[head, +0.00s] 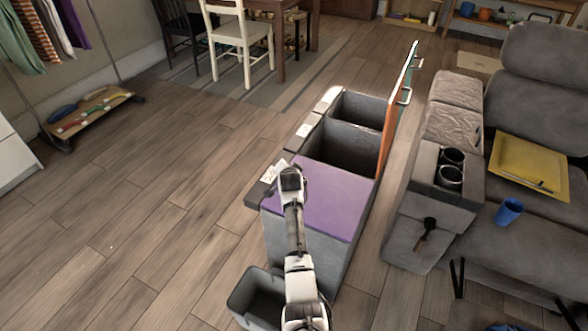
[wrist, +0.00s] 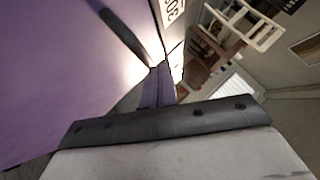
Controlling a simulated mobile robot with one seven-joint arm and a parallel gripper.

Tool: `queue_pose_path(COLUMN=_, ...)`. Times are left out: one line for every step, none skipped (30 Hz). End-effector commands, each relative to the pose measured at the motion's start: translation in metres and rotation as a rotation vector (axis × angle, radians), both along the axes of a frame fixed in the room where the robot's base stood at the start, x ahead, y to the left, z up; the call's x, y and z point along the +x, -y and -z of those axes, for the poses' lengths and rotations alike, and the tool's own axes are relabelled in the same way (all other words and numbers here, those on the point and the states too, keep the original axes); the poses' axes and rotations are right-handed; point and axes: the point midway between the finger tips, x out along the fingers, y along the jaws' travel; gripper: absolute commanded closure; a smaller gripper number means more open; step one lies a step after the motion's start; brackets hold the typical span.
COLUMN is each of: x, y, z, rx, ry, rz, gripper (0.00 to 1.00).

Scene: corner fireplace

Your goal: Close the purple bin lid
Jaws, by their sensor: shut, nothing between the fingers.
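The grey sorting bin (head: 338,262) stands on the floor with its compartments in a row. The purple lid (head: 322,195) lies down over the nearest compartment and looks about flat; a small gap at its edge cannot be ruled out. In the wrist view the purple lid (wrist: 60,75) fills the left side, with a dark handle bar across its upper part. My gripper (head: 290,172) is over the lid's left edge, by a white label; whether it touches is unclear. It is shut and empty, its fingers (wrist: 158,78) together in the wrist view.
Two farther compartments (head: 350,148) are open, their orange lid (head: 392,110) and a teal-edged lid upright on the right. A small open grey container (head: 262,296) is beside the bin's near end. A grey sofa (head: 530,220) is close on the right. The floor to the left is clear.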

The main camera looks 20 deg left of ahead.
Motion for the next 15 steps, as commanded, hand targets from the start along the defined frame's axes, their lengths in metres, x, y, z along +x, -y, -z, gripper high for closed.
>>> queue_pose_path(x=0.0002, y=-0.0012, z=0.0052, rx=0.000, ry=0.000, rz=0.000, gripper=1.00)
queue_pose_path(x=0.0004, y=-0.0016, z=0.0065, rx=0.001, ry=0.001, rz=-0.001, gripper=1.00)
queue_pose_path(x=0.0005, y=-0.0021, z=0.0080, rx=0.001, ry=0.000, rz=0.000, gripper=1.00)
queue_pose_path(x=0.0004, y=-0.0024, z=0.0090, rx=0.001, ry=0.000, rz=0.000, gripper=1.00)
queue_pose_path(x=0.0004, y=-0.0026, z=0.0099, rx=0.002, ry=-0.001, rz=-0.001, gripper=1.00)
queue_pose_path(x=0.0004, y=-0.0029, z=0.0107, rx=0.002, ry=-0.001, rz=-0.001, gripper=1.00)
queue_pose_path(x=0.0002, y=-0.0031, z=0.0113, rx=0.001, ry=-0.002, rz=-0.001, gripper=1.00)
queue_pose_path(x=0.0001, y=-0.0032, z=0.0118, rx=0.001, ry=-0.002, rz=-0.001, gripper=1.00)
queue_pose_path(x=-0.0001, y=-0.0033, z=0.0122, rx=0.001, ry=-0.003, rz=-0.001, gripper=1.00)
queue_pose_path(x=-0.0003, y=-0.0034, z=0.0127, rx=0.001, ry=-0.003, rz=-0.001, gripper=1.00)
queue_pose_path(x=-0.0004, y=-0.0035, z=0.0129, rx=0.001, ry=-0.004, rz=-0.001, gripper=1.00)
queue_pose_path(x=-0.0006, y=-0.0036, z=0.0134, rx=0.001, ry=-0.005, rz=-0.002, gripper=1.00)
queue_pose_path(x=-0.0006, y=-0.0036, z=0.0136, rx=0.001, ry=-0.005, rz=-0.002, gripper=1.00)
queue_pose_path(x=-0.0009, y=-0.0037, z=0.0139, rx=0.001, ry=-0.006, rz=-0.002, gripper=1.00)
queue_pose_path(x=-0.0011, y=-0.0037, z=0.0143, rx=0.001, ry=-0.007, rz=-0.002, gripper=1.00)
